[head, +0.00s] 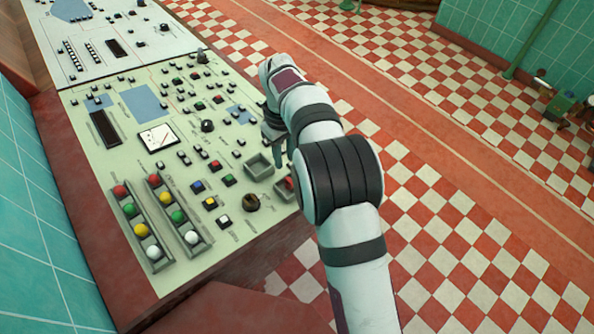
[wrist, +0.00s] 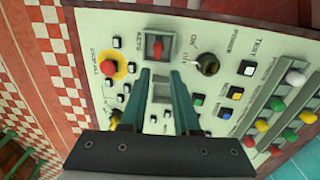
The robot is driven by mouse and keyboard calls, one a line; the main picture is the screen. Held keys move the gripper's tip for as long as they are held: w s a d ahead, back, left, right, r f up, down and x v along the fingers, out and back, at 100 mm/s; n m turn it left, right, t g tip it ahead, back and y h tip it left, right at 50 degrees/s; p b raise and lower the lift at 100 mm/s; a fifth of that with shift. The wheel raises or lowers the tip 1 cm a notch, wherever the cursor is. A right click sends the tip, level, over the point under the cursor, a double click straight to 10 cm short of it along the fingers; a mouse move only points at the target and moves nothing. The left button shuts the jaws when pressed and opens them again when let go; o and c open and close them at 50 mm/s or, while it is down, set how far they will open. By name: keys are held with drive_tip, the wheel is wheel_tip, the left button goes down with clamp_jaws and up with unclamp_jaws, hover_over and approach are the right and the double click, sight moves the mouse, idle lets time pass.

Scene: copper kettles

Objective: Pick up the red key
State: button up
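A small red object, likely the red key (wrist: 157,46), lies in a square grey tray (wrist: 147,56) on the control panel in the wrist view. In the head view the red piece (head: 288,184) shows at the panel's right edge, partly hidden by my arm. My gripper (wrist: 161,72) is open and empty, its two teal fingers pointing toward the panel. The red object is beyond the fingertips, apart from them. A second grey tray (head: 259,166) looks empty; it shows between the fingers in the wrist view (wrist: 161,90).
The panel (head: 165,105) carries many knobs and buttons. A black knob (wrist: 207,63) and a red button on a yellow base (wrist: 107,67) flank the trays. Rows of coloured balls (head: 150,215) sit in two racks. Checkered floor (head: 450,190) lies beyond the panel's right edge.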

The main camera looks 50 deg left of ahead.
sight(289, 179)
drive_tip(key=f, duration=0.9)
drive_tip(key=shift+w+d+f, duration=0.2)
drive_tip(key=shift+d+f, duration=0.15)
drive_tip(key=shift+f, duration=0.05)
clamp_jaws()
